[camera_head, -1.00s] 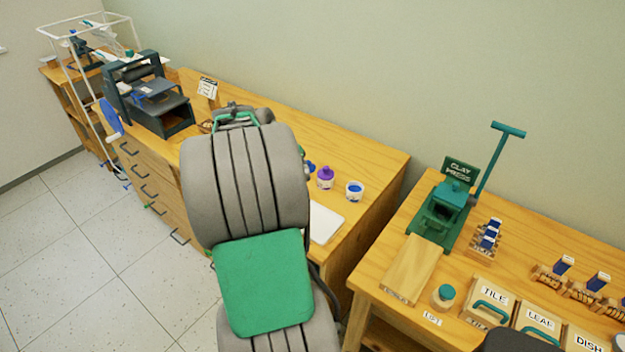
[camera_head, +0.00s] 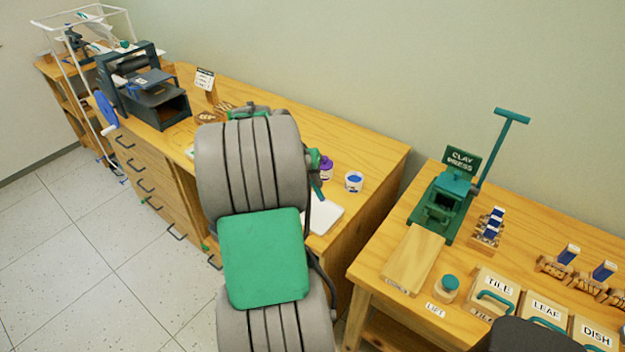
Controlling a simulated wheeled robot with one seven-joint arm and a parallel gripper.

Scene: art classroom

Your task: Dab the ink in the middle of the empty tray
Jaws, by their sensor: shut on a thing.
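A white flat tray (camera_head: 325,216) lies on the long wooden bench, just right of my arm. My arm covers its left part, and I see no ink on the part that shows. My gripper (camera_head: 314,172) is largely hidden behind my arm; only a small green and dark part shows at the arm's right edge. It is shut on what looks like a slim teal tool (camera_head: 318,190), which points down above the bench near the tray. A jar with blue ink (camera_head: 354,182) stands open right of it. A purple-topped jar (camera_head: 326,168) stands just behind.
A dark roller press (camera_head: 145,90) and a small sign (camera_head: 204,79) stand at the bench's far left. A separate table at right holds a green clay press (camera_head: 450,200), a wooden board (camera_head: 414,262) and labelled boxes (camera_head: 493,290). A gap separates the two tables.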

